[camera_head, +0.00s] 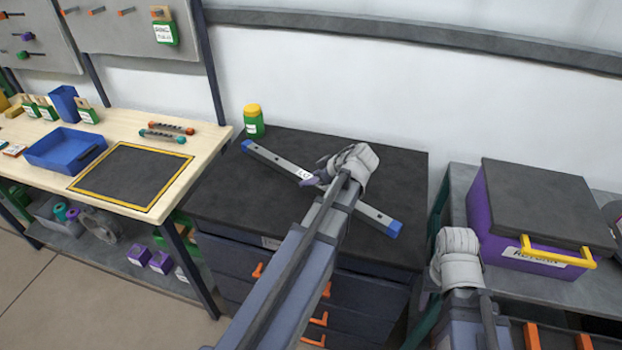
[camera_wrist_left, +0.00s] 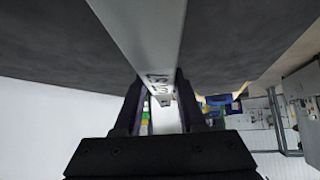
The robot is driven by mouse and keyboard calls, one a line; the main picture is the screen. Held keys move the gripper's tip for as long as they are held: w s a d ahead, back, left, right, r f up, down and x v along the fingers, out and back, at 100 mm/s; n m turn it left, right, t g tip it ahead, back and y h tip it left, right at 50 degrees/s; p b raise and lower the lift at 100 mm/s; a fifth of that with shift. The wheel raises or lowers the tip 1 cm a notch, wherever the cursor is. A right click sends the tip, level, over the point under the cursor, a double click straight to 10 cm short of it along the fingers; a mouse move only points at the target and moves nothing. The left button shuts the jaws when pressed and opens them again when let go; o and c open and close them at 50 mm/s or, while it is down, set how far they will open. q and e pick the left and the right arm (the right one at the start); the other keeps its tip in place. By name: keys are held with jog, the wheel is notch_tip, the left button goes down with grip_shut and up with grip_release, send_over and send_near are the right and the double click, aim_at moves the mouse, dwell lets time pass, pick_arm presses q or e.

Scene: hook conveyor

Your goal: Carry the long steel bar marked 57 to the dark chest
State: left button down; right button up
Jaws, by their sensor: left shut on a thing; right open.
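The long steel bar (camera_head: 268,160) is grey with blue ends and lies diagonally over the dark top of the chest (camera_head: 225,200). My left gripper (camera_head: 318,179) is shut on the bar near its middle, beside a white label. In the left wrist view the bar (camera_wrist_left: 145,35) runs between the fingers of my left gripper (camera_wrist_left: 158,103), and its label seems to read 57. I cannot tell whether the bar touches the chest top. My right wrist shows at the right, but its fingers are hidden.
A green jar with a yellow lid (camera_head: 254,121) stands at the chest's back left corner. A wooden workbench (camera_head: 118,122) with a blue tray (camera_head: 62,165) is to the left. A purple box with a dark lid (camera_head: 500,230) stands on a grey table to the right.

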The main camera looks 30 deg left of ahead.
pick_arm(q)
jog(key=shift+f+b, duration=0.8)
jog(key=shift+f, duration=0.35)
jog(key=shift+f, duration=0.1)
jog(key=shift+c, duration=2.4)
grip_release()
jog(key=shift+r, duration=0.3)
jog(key=p+v, duration=0.7)
jog(key=v, duration=0.3)
jog(key=shift+d+r+p, duration=0.1)
jog(key=shift+p, duration=0.25)
jog(key=shift+s+d+r+p, duration=0.15)
jog(key=shift+d+r+p, duration=0.3)
jog(key=shift+d, duration=0.2)
